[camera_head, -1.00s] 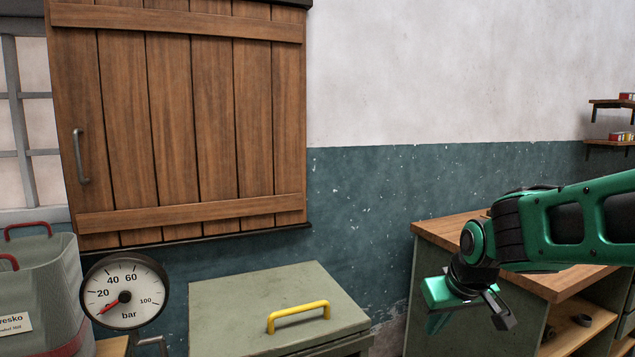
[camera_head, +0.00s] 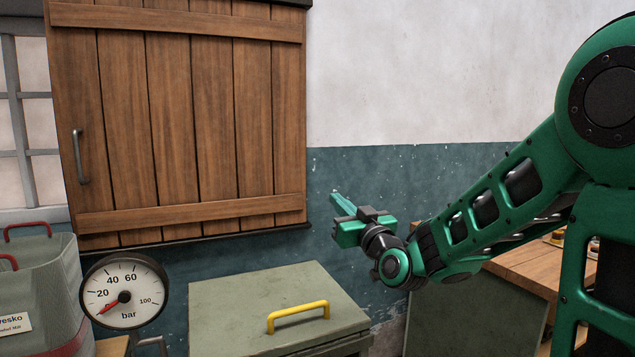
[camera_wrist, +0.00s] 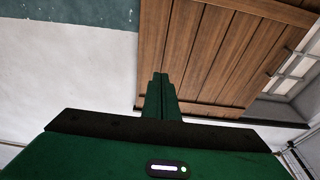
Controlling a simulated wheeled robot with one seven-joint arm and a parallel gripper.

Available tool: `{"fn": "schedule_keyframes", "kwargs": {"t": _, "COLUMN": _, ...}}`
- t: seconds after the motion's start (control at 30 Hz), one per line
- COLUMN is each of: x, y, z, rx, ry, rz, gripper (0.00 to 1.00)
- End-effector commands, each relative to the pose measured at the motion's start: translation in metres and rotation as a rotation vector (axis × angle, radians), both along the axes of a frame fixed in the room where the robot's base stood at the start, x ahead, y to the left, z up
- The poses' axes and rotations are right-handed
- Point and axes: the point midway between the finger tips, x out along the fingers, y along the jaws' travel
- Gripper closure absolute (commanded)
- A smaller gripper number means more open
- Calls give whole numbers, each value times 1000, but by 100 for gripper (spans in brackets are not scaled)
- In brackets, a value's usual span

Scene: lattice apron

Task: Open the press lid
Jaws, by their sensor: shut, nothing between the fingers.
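The press lid (camera_head: 235,307) is a flat grey-green panel with a yellow bar handle (camera_head: 298,316) near its front edge. It lies level and looks closed, at the bottom middle of the head view. My gripper (camera_head: 334,197) is above and behind the lid's right side in that view, apart from lid and handle. Its fingers are shut with nothing between them and point up and to the left. In the wrist view the shut fingers (camera_wrist: 160,78) show against the wooden cabinet door. The lid is not seen in the wrist view.
A wooden cabinet (camera_head: 180,115) with a grey handle hangs above the press. A pressure gauge (camera_head: 124,293) and a grey container with red handles (camera_head: 40,285) stand at left. A wooden-topped workbench (camera_head: 535,275) is at right, behind my arm.

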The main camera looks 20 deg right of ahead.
Motion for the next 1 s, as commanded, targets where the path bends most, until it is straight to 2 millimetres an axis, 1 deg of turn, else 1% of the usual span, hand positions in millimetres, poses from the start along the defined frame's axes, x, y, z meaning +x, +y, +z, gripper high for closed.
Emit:
{"fn": "schedule_keyframes", "kwargs": {"t": 0.13, "x": 5, "y": 1, "z": 6, "rx": 5, "ry": -21, "rz": -2, "gripper": 100}}
{"fn": "schedule_keyframes", "kwargs": {"t": 0.23, "x": 16, "y": 2, "z": 8, "rx": 4, "ry": -19, "rz": -1, "gripper": 100}}
{"fn": "schedule_keyframes", "kwargs": {"t": 0.37, "x": 37, "y": 5, "z": 13, "rx": 5, "ry": -20, "rz": -1, "gripper": 100}}
{"fn": "schedule_keyframes", "kwargs": {"t": 0.7, "x": 98, "y": 11, "z": 27, "rx": 4, "ry": -18, "rz": -1, "gripper": 100}}
{"fn": "schedule_keyframes", "kwargs": {"t": 0.9, "x": 124, "y": 13, "z": 34, "rx": 5, "ry": -18, "rz": -3, "gripper": 100}}
{"fn": "schedule_keyframes", "kwargs": {"t": 1.0, "x": 131, "y": 14, "z": 35, "rx": 6, "ry": -17, "rz": -2, "gripper": 100}}
